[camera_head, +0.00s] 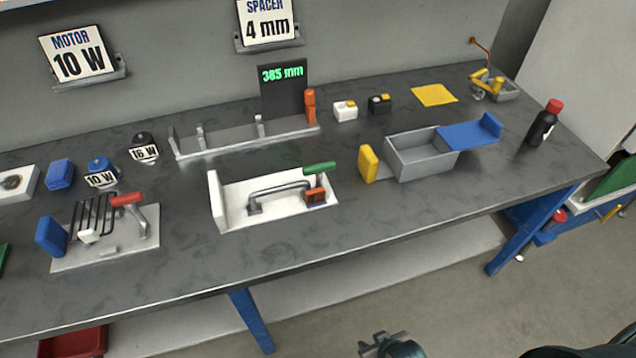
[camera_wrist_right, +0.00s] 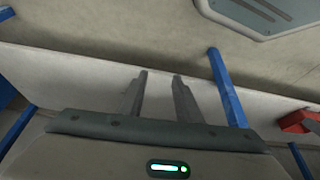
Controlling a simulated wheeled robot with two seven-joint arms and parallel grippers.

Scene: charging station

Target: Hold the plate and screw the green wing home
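A white plate (camera_head: 240,209) with an upright wall at its left end lies on the workbench, left of centre in the head view. A grey bar handle (camera_head: 277,189) is on it. My right gripper (camera_head: 385,343) is low at the bottom edge of the head view, in front of the bench and well away from the plate. In the right wrist view its two fingers (camera_wrist_right: 160,76) are apart with nothing between them. My left gripper is not in view.
A grey fixture (camera_head: 98,250) with a red lever stands left of the plate. A grey box (camera_head: 420,158) with yellow and blue ends stands right. A long rail (camera_head: 245,141) runs behind. A black bottle (camera_head: 543,127) stands far right. The front bench strip is clear.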

